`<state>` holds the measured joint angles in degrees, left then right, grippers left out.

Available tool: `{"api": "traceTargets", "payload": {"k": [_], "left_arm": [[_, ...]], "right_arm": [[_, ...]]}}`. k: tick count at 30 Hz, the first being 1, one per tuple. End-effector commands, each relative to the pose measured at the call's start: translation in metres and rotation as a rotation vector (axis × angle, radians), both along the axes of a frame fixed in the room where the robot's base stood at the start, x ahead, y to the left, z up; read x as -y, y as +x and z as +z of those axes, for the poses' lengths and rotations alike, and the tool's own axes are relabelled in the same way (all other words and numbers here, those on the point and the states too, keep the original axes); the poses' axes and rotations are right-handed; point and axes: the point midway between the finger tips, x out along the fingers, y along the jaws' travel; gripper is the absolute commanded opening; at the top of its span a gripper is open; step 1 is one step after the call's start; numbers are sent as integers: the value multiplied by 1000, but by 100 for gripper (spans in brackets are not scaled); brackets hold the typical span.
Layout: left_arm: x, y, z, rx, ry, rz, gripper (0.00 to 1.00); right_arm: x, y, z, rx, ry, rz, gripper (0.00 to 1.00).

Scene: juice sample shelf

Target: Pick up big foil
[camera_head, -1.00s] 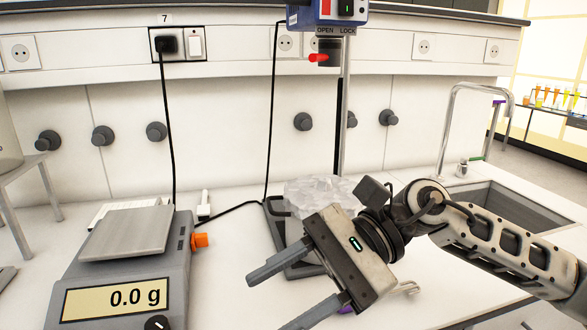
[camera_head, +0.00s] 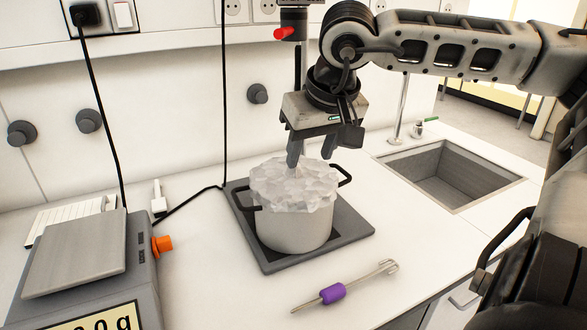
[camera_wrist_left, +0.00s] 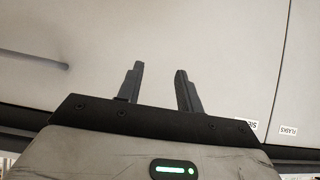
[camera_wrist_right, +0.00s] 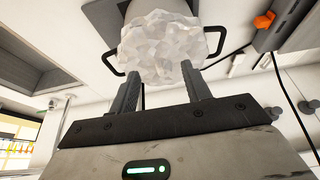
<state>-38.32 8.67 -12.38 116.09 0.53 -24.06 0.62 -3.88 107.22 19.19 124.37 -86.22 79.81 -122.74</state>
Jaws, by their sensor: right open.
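The big foil (camera_head: 293,183) is a crumpled, whitish, shiny mass heaped over the top of a pale pot (camera_head: 293,229). My right gripper (camera_head: 311,160) is open and points down just above the foil's upper back edge, with empty jaws. In the right wrist view the foil (camera_wrist_right: 160,45) lies ahead, between and beyond the spread fingers (camera_wrist_right: 160,72); I cannot tell whether the tips touch it. My left gripper (camera_wrist_left: 157,68) shows only in its wrist view, open and empty in front of pale cabinet fronts.
The pot has dark side handles and stands on a dark plate (camera_head: 262,255). A scale (camera_head: 85,262) with an orange knob is at left. A sink (camera_head: 450,172) is at right. Cables hang behind.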

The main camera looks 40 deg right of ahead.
Motion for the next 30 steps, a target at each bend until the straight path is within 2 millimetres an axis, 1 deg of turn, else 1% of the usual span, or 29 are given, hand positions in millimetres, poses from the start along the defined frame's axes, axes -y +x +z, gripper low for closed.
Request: {"api": "traceTargets", "payload": {"k": [3, 6, 13, 18, 21, 24, 30], "left_arm": [[-1, 0, 2, -4, 4, 3, 36], [-2, 2, 3, -2, 3, 7, 36], [-1, 7, 9, 8, -2, 13, 36], [-2, 7, 9, 8, 0, 13, 36], [-2, 6, 9, 5, 1, 13, 36], [-3, 5, 8, 3, 2, 14, 36], [-3, 3, 5, -4, 3, 14, 36]], "right_arm": [[6, 16, 0, -5, -2, -2, 48], [8, 26, 0, -3, 0, 0, 48], [12, 38, 0, -1, -1, 0, 48], [15, 46, -28, -6, 1, 1, 48], [16, 52, -40, -4, 1, 0, 48], [17, 54, -46, -2, 1, 0, 48], [17, 55, -47, 1, 1, 0, 48]]}}
